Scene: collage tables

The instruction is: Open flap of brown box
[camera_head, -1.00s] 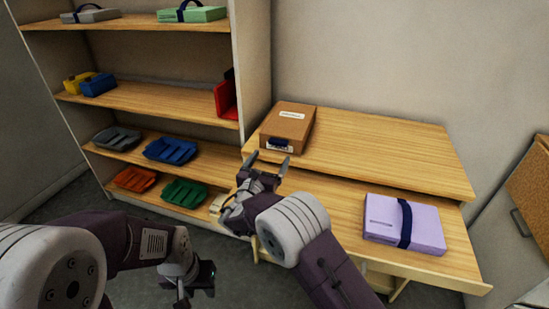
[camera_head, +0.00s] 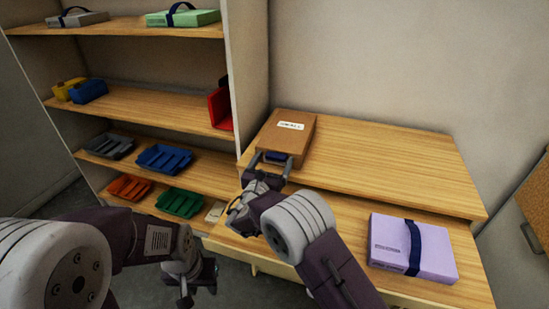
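The brown box (camera_head: 285,133) lies on the raised rear shelf of the wooden table, near its left end. It has a white label on top and a dark blue tab (camera_head: 276,157) at its front edge. My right gripper (camera_head: 271,163) is at the front of the box, its two fingers apart on either side of the tab. Whether the fingers touch the box or tab is not clear. The box looks closed. My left gripper (camera_head: 201,277) hangs low at the lower left, away from the box; its fingers are hard to make out.
A lilac box (camera_head: 412,248) with a dark strap lies on the lower tabletop (camera_head: 340,222) at right. A shelf unit (camera_head: 150,105) at left holds coloured trays and boxes. The raised shelf right of the brown box (camera_head: 385,165) is clear.

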